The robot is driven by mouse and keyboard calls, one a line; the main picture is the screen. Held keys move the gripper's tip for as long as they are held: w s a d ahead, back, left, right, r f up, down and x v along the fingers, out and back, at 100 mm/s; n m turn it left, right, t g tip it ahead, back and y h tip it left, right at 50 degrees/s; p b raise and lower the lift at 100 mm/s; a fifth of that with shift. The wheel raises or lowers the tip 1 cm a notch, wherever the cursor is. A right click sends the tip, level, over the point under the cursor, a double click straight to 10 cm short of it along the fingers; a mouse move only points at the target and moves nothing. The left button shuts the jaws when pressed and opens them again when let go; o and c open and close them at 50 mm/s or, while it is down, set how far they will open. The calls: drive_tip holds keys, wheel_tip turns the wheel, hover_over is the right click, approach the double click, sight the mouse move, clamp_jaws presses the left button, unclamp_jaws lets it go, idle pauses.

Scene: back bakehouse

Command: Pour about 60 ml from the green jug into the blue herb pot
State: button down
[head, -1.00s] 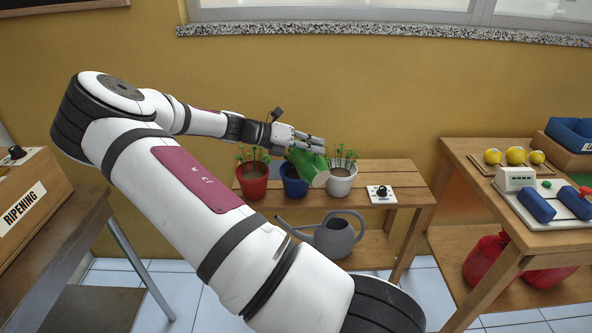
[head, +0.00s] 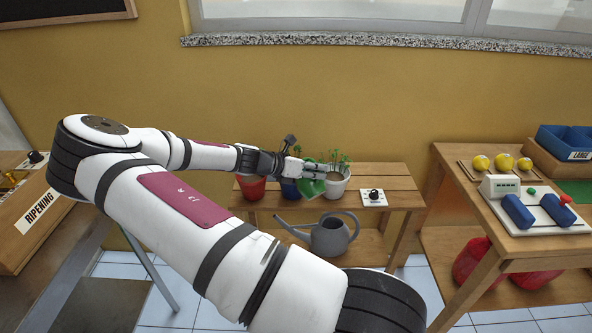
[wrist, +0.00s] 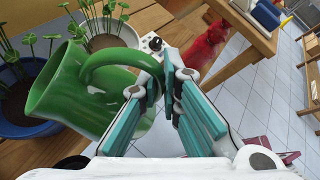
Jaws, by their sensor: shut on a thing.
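My gripper (head: 312,170) is shut on the handle of the green jug (head: 310,187), its teal pads (wrist: 172,95) closing around it in the wrist view. The jug (wrist: 65,95) is held tilted, between the blue herb pot (head: 289,188) and the white pot (head: 337,186). In the wrist view the blue pot (wrist: 12,150) is at the left, partly hidden behind the jug. In the head view my gripper and the jug hide part of it. No stream is visible, and the jug's contents cannot be seen.
A red pot (head: 250,190) stands left of the blue one on the slatted bench (head: 400,187). A white dial box (head: 374,197) sits right of the white pot. A grey watering can (head: 328,236) stands on the lower shelf. A table with scales is at the right.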

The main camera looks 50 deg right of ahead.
sight(322, 181)
drive_tip(key=shift+s+r, duration=0.1)
drive_tip(key=shift+s, duration=0.15)
drive_tip(key=shift+f+m+t+p, duration=0.4)
drive_tip(key=shift+f+t+p, duration=0.15)
drive_tip(key=shift+f, duration=0.1)
drive_tip(key=shift+s+a+f, duration=0.1)
idle(0.8)
drive_tip(key=shift+s+f+p, duration=0.3)
drive_tip(key=shift+f+p, duration=0.05)
drive_tip(key=shift+p, duration=0.3)
drive_tip(key=shift+s+a+f+m+t+h+p, duration=0.1)
drive_tip(key=shift+s+a+m+t+h+p, duration=0.15)
drive_tip(key=shift+s+m+t+p, duration=0.65)
drive_tip(key=s+a+f+m+t+h+p, duration=0.2)
drive_tip(key=s+f+m+t, duration=0.1)
drive_tip(key=f, duration=0.8)
drive_tip(key=shift+s+f+m+t, duration=0.35)
drive_tip(key=shift+s+f+m, duration=0.05)
drive_tip(key=shift+s, duration=0.35)
